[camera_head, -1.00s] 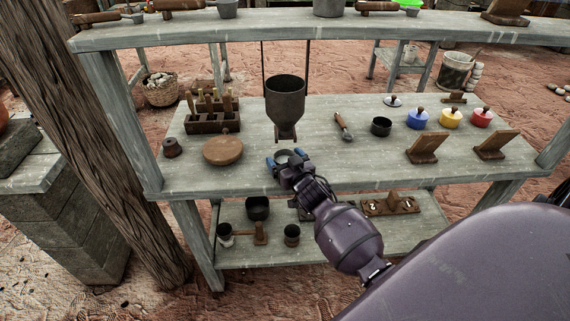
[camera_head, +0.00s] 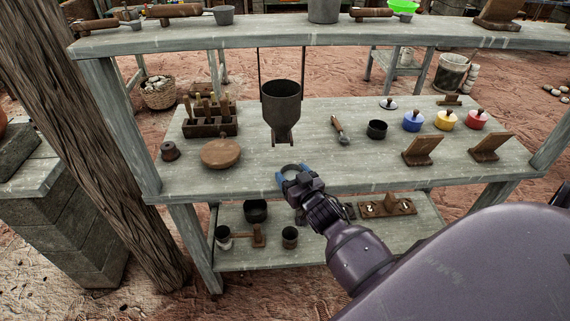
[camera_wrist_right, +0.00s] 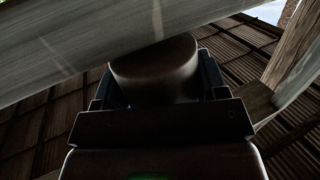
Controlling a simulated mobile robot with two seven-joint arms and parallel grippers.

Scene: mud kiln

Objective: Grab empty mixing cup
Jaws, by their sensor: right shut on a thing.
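My right gripper (camera_head: 292,178) is shut on a small round cup (camera_head: 290,168), with its blue-tipped fingers on either side of the rim. It holds the cup near the table's front edge, in front of the hanging hopper. The right wrist view shows the dark side of the cup (camera_wrist_right: 155,72) between the two fingers. The inside of the cup is too small to read. My left gripper is not in view.
The dark hopper (camera_head: 281,100) hangs over the grey table (camera_head: 345,170). A round wooden lid (camera_head: 221,153) and a tool rack (camera_head: 210,128) stand left. A black bowl (camera_head: 376,130), coloured pots (camera_head: 445,120) and wooden stands (camera_head: 422,150) stand right. Pots (camera_head: 256,211) sit on the lower shelf.

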